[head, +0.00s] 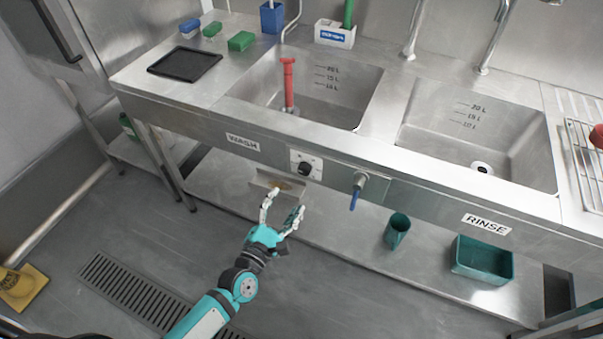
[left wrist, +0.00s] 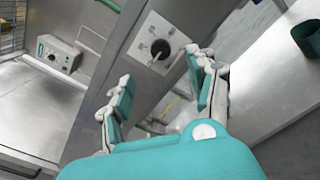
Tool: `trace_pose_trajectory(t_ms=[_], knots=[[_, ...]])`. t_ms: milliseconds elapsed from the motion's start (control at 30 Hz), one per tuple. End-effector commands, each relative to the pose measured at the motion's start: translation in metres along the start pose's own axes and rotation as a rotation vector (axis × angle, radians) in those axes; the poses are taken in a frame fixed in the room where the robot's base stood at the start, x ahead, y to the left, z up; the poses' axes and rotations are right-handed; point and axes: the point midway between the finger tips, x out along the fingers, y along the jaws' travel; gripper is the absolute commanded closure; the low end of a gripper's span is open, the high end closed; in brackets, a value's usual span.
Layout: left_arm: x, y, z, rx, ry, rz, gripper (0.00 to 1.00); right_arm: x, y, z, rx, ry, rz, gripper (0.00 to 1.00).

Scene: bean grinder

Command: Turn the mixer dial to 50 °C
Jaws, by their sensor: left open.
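A black dial (head: 305,168) sits on a white plate on the front panel of the steel sink unit, right of the WASH label. It also shows in the left wrist view as a black round knob (left wrist: 160,49) beyond my fingers. The marks around it are too small to read. My left gripper (head: 284,203) is open and empty, below and slightly left of the dial in the head view. In the left wrist view, its fingers (left wrist: 160,72) are spread with the dial framed above and between them, apart from it. My right gripper is out of view.
A valve with a blue lever (head: 354,195) sticks out right of the dial. A small steel ledge (head: 265,183) lies below the panel. A green cup (head: 397,230) and green bin (head: 483,260) stand on the lower shelf. The wrist view also shows a control box (left wrist: 57,54).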

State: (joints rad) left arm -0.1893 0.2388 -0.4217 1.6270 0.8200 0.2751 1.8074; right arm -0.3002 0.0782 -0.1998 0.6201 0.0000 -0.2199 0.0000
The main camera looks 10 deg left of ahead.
Motion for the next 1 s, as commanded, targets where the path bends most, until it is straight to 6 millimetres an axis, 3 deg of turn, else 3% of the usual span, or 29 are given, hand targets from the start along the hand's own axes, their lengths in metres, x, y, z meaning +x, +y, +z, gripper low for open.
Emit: trace_pose_trajectory(t_ms=[300,500,933,1000], knots=[[0.07,0.0,0.0,0.002,-0.001,0.0,0.41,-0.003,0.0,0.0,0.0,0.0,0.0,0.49],[0.097,-0.001,0.0,0.001,0.0,-0.001,0.41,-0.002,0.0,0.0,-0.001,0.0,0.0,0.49],[0.106,-0.001,-0.001,0.002,0.001,-0.002,0.41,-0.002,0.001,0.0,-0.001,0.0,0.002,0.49],[0.106,-0.001,0.0,0.002,0.001,-0.002,0.51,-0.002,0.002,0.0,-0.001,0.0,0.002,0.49]])
